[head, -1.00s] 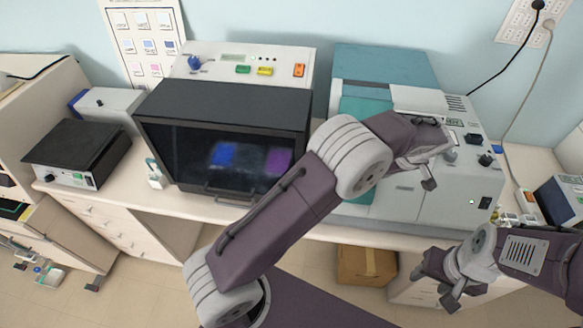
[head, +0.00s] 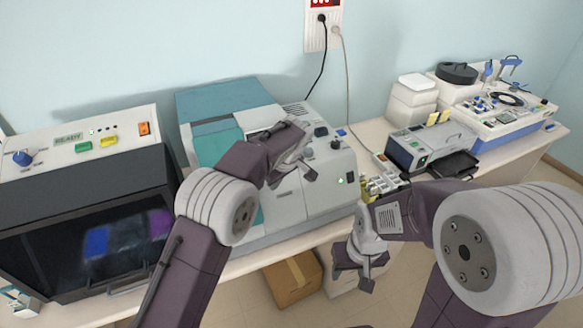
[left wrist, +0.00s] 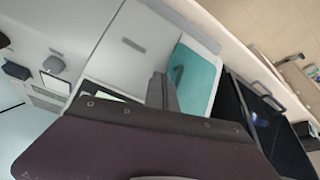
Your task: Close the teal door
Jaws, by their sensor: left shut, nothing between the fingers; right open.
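The teal door (head: 216,145) is on the left part of the large grey-and-teal machine (head: 318,195) in the head view. My left arm covers much of it, and I cannot tell how far it stands open. It also shows in the left wrist view as a teal panel (left wrist: 203,75) with a dark handle, beside the pale housing. My left gripper (head: 304,168) is shut and empty, in front of the machine's grey right part, to the right of the door. My right gripper (head: 362,275) is open and empty, low in front of the bench, away from the door.
A black-fronted cabinet (head: 85,240) stands left of the machine. Right of it are a small grey device (head: 430,145) and a white-and-blue instrument (head: 500,110). A cardboard box (head: 293,280) is on the floor under the bench.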

